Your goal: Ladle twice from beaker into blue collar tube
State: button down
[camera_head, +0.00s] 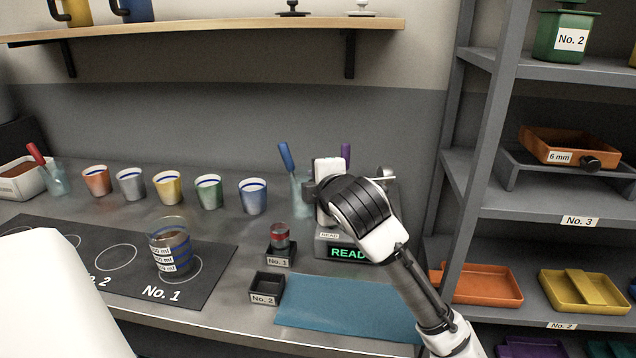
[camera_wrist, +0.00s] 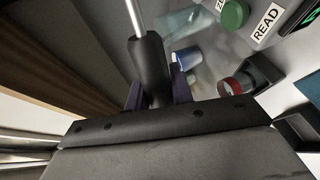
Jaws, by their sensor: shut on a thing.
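My gripper (camera_wrist: 158,92) is shut on the black handle of a metal-rod tool (camera_wrist: 148,68), seemingly the ladle; its bowl is outside the wrist view. In the head view my wrist hides the fingers, above the READ box. The glass beaker (camera_head: 172,256) with ml labels stands upright on the No. 1 ring of the dark mat, left of my gripper, with dark content. A small red-collared vessel (camera_head: 280,238) sits in the No. 1 holder (camera_head: 280,258); it also shows in the wrist view (camera_wrist: 232,87). I cannot make out a blue-collared tube.
The No. 2 holder (camera_head: 267,287) looks empty. A row of coloured cups (camera_head: 168,188) stands behind the beaker. A glass with a blue-handled tool (camera_head: 286,157) is left of my wrist. The blue mat (camera_head: 345,308) is clear. A wall shelf (camera_head: 200,29) hangs above; shelving (camera_head: 478,180) stands right.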

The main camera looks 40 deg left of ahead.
jog(key=shift+s+a+f+n+t+b, duration=0.15)
jog(key=shift+f+n+t+b, duration=0.25)
jog(key=shift+f+b, duration=0.55)
jog(key=shift+f, duration=0.2)
dwell(0.6)
